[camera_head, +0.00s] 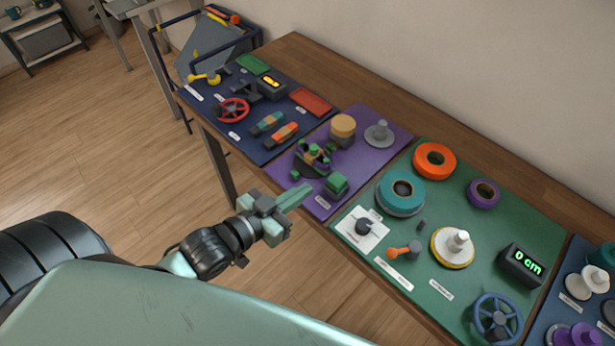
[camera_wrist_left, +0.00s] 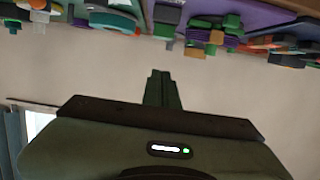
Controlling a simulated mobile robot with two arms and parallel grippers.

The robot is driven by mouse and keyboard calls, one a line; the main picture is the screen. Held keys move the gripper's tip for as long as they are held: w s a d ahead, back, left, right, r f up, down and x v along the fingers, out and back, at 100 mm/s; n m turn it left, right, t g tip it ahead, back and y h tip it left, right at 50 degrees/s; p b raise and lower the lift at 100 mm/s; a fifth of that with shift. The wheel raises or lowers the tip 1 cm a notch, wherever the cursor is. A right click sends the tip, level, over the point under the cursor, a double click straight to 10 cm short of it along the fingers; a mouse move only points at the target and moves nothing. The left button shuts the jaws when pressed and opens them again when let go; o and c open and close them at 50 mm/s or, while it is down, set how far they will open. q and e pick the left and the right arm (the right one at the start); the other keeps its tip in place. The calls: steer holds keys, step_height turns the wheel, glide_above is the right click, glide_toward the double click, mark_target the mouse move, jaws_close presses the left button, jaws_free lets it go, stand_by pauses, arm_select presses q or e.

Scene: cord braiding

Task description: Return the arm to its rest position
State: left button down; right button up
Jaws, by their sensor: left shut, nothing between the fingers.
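My left gripper (camera_head: 297,195) is in the head view, in front of the table's near edge beside the purple mat. Its fingers are shut with nothing between them. In the left wrist view the closed fingers (camera_wrist_left: 160,88) show against a pale surface, and that picture appears upside down. A green block (camera_head: 337,184) on the purple mat (camera_head: 379,155) lies just right of the fingertips, apart from them. My right gripper is not in either view.
The wooden table (camera_head: 330,62) carries a blue mat with a red handwheel (camera_head: 233,110), and a green mat (camera_head: 452,203) with orange and teal rolls (camera_head: 434,161) and a display reading "0 cm" (camera_head: 521,265). Open wooden floor (camera_head: 110,150) lies left of the table.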

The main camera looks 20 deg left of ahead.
arm_select(q)
steer(key=s+a+f+n+g+y, duration=0.15)
steer(key=s+f+g+y, duration=0.5)
steer(key=s+g, duration=0.65)
steer(key=s+f+t+h, duration=0.1)
steer(key=s+f+h, duration=0.15)
steer(key=f, duration=2.55)
steer(key=s+a+f+g+y, duration=0.1)
steer(key=s+a+f, duration=0.1)
steer(key=s+f, duration=1.4)
steer(key=shift+s+a+f, duration=0.2)
steer(key=shift+s+a, duration=0.15)
steer(key=shift+s, duration=0.6)
